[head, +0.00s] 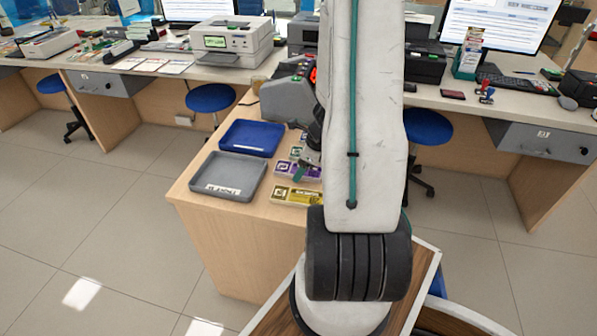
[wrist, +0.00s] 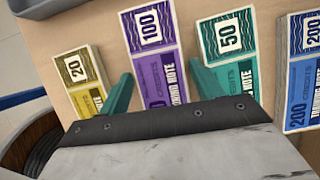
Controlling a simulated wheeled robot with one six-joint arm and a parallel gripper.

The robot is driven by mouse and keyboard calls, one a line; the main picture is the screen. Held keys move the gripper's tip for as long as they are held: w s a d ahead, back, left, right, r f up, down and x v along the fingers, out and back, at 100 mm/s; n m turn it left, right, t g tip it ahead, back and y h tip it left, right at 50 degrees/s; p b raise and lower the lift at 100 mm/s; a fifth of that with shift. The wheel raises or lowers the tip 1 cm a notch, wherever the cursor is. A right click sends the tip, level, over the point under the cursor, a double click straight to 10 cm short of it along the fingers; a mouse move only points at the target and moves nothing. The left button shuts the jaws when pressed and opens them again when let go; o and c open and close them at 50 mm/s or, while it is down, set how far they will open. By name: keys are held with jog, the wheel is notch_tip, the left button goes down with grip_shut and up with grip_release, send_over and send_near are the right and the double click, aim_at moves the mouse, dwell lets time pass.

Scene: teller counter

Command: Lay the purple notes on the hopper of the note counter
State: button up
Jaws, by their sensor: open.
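The purple notes (wrist: 155,62), marked 100, lie as a bundle on the wooden top in the wrist view. In the head view the purple notes (head: 314,172) show only partly beside my arm. My gripper (wrist: 160,71) is open, with one teal finger on each side of the purple bundle and nothing gripped. In the head view my gripper (head: 302,160) is low over the row of notes, partly hidden by my arm.
Yellow notes (wrist: 82,75) lie left of the purple ones; green notes (wrist: 231,52) and blue notes (wrist: 300,72) lie right. A blue tray (head: 250,138) and a grey tray (head: 228,176) sit on the same top. A white machine (head: 232,42) stands on the back counter.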

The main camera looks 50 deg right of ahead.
jog(key=c, duration=0.9)
jog(key=shift+o, duration=0.2)
